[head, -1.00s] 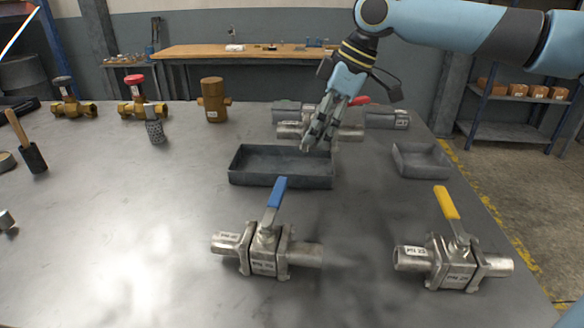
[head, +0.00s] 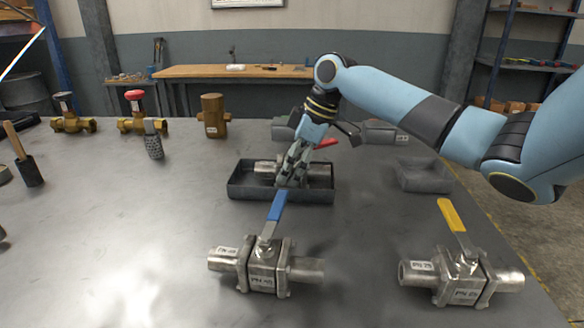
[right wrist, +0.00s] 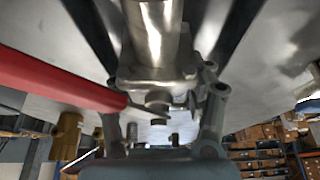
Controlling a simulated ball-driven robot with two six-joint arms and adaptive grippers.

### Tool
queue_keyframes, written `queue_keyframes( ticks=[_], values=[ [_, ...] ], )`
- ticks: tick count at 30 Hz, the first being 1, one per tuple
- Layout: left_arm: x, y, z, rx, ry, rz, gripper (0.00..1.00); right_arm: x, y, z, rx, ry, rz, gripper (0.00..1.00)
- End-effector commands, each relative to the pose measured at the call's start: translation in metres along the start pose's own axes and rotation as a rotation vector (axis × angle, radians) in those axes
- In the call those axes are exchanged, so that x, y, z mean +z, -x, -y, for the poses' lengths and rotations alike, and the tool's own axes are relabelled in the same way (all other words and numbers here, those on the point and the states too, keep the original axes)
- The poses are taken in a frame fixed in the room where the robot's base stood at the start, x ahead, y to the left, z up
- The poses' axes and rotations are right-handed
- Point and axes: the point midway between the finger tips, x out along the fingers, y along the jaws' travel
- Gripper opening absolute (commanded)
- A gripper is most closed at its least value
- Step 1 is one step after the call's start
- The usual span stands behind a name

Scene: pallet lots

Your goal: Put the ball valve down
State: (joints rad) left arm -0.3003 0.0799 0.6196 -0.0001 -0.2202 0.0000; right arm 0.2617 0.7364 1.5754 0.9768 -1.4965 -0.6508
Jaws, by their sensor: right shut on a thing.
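My right gripper (head: 288,180) is shut on a steel ball valve with a red lever (head: 327,143). The valve's pipe end (head: 265,168) shows within the outline of the dark grey tray (head: 243,190), and the fingers hide much of its body. I cannot tell whether it touches the tray floor. In the right wrist view, the valve body (right wrist: 158,68) lies between the fingers, with the red lever (right wrist: 55,80) running to the left. My left gripper is not in view.
A blue-lever valve (head: 264,268) stands in front of the tray, and a yellow-lever valve (head: 460,276) stands at front right. A second grey tray (head: 424,178) is at right. Brass valves (head: 137,122) and a brass fitting (head: 213,116) stand at back left.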

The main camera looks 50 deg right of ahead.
Motion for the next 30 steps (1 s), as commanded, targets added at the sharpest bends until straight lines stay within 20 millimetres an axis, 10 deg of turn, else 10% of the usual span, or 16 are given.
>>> queue_keyframes(
  ticks=[7,8,10,20,30],
  values=[
    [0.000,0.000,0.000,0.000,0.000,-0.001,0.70,0.000,-0.001,0.000,0.001,0.001,-0.002,0.00],
    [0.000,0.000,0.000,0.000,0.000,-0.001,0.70,0.001,-0.001,0.000,0.000,0.000,0.000,0.56],
    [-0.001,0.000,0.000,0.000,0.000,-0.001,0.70,0.001,-0.001,0.000,0.000,0.000,0.000,0.64],
    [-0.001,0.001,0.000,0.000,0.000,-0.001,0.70,-0.001,0.003,0.000,0.001,0.001,0.000,0.64],
    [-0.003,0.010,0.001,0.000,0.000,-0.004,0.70,0.000,0.071,-0.002,0.006,0.004,0.004,0.64]
  ],
)
